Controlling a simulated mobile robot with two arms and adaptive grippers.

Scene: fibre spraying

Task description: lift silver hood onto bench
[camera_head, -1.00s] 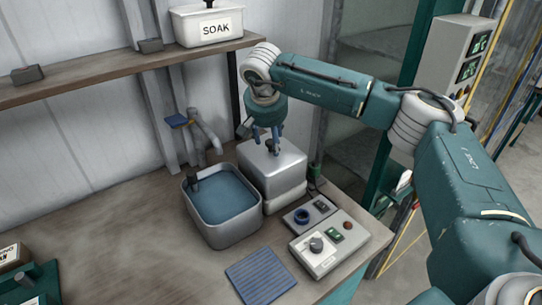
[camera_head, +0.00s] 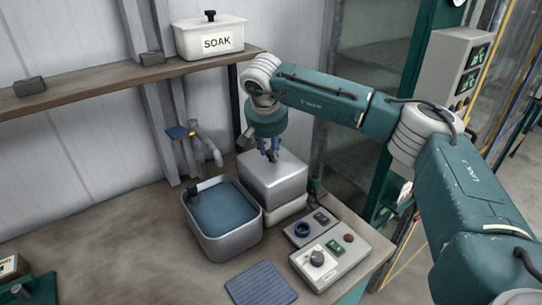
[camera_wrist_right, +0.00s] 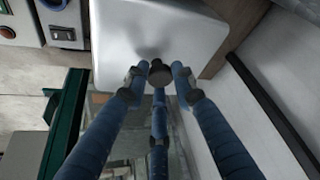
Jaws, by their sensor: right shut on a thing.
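The silver hood (camera_head: 275,181) is a box-shaped metal cover with rounded edges. It sits upright over a pale base (camera_head: 287,214) on the bench (camera_head: 125,240), right of the water basin. My right gripper (camera_head: 270,154) points down at the hood's top and is shut on its knob. In the right wrist view the hood (camera_wrist_right: 165,28) fills the upper middle. Its dark knob (camera_wrist_right: 159,73) lies between the blue fingers of my right gripper (camera_wrist_right: 158,84). The fingers partly hide the knob in the head view. My left gripper is not in view.
A grey basin of blue water (camera_head: 222,220) stands close to the hood's left, with a tap (camera_head: 207,145) behind it. A control box (camera_head: 330,261) and a blue striped mat (camera_head: 261,284) lie in front. The bench's left part is largely clear. A shelf (camera_head: 110,85) holds a SOAK box (camera_head: 208,40).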

